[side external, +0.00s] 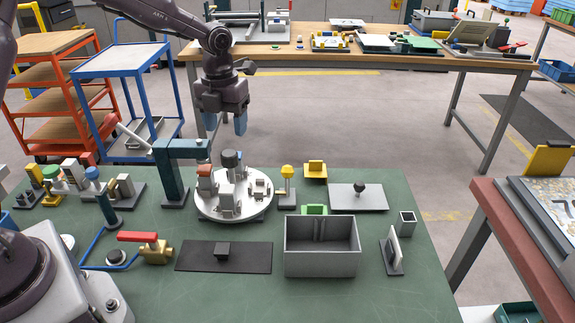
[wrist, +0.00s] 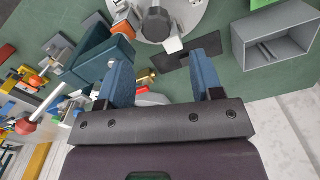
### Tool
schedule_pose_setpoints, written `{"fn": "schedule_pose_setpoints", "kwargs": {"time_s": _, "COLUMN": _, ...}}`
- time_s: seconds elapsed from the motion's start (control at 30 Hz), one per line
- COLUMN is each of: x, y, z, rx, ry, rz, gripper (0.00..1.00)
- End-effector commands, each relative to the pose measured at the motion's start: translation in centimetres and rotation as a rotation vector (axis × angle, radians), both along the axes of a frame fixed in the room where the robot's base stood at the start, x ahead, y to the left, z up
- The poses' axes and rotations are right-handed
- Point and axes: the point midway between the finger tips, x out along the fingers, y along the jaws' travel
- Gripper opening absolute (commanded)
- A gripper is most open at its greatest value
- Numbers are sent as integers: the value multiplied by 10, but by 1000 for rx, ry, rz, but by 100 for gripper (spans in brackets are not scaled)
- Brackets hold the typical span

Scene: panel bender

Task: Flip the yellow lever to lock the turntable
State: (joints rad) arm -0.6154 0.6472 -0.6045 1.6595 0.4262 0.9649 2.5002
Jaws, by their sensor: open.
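The round pale turntable (side external: 235,208) lies on the green bench and carries several blocks and fixtures. Part of it shows at the top of the wrist view (wrist: 193,14). A small yellow-topped fitting (side external: 287,172) on a grey base stands just right of the turntable; it looks like the yellow lever, but its lock position is too small to tell. My gripper (side external: 227,126) is open and empty, well above the bench behind the turntable. Its two blue fingers are spread apart in the wrist view (wrist: 162,60). I cannot make out the yellow fitting in the wrist view.
A teal clamp post (side external: 172,178) with a red-handled arm stands left of the turntable. A grey open bin (side external: 320,262), a red-handled brass valve (side external: 155,248), a dark plate (side external: 200,262) and a knobbed plate (side external: 345,200) surround it. The air around my gripper looks clear.

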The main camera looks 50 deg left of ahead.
Motion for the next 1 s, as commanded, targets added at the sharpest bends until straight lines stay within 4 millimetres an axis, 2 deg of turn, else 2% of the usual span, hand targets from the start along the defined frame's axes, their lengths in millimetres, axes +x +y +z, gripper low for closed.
{"fn": "schedule_pose_setpoints", "kwargs": {"time_s": 0.17, "x": 8, "y": -32, "z": -10, "rx": 4, "ry": 9, "rz": -61, "gripper": 61}}
{"fn": "schedule_pose_setpoints", "kwargs": {"time_s": 0.23, "x": 23, "y": -48, "z": -16, "rx": 7, "ry": -24, "rz": 46, "gripper": 61}}
{"fn": "schedule_pose_setpoints", "kwargs": {"time_s": 0.4, "x": 54, "y": -66, "z": -24, "rx": -21, "ry": -122, "rz": 458, "gripper": 61}}
{"fn": "schedule_pose_setpoints", "kwargs": {"time_s": 0.6, "x": 76, "y": -62, "z": -21, "rx": -95, "ry": -204, "rz": 881, "gripper": 61}}
{"fn": "schedule_pose_setpoints", "kwargs": {"time_s": 0.7, "x": 80, "y": -62, "z": -19, "rx": -124, "ry": -216, "rz": 994, "gripper": 61}}
{"fn": "schedule_pose_setpoints", "kwargs": {"time_s": 0.87, "x": 81, "y": -63, "z": -24, "rx": -134, "ry": -214, "rz": 1053, "gripper": 61}}
{"fn": "schedule_pose_setpoints", "kwargs": {"time_s": 1.0, "x": 85, "y": -63, "z": -42, "rx": -134, "ry": -211, "rz": 1052, "gripper": 61}}
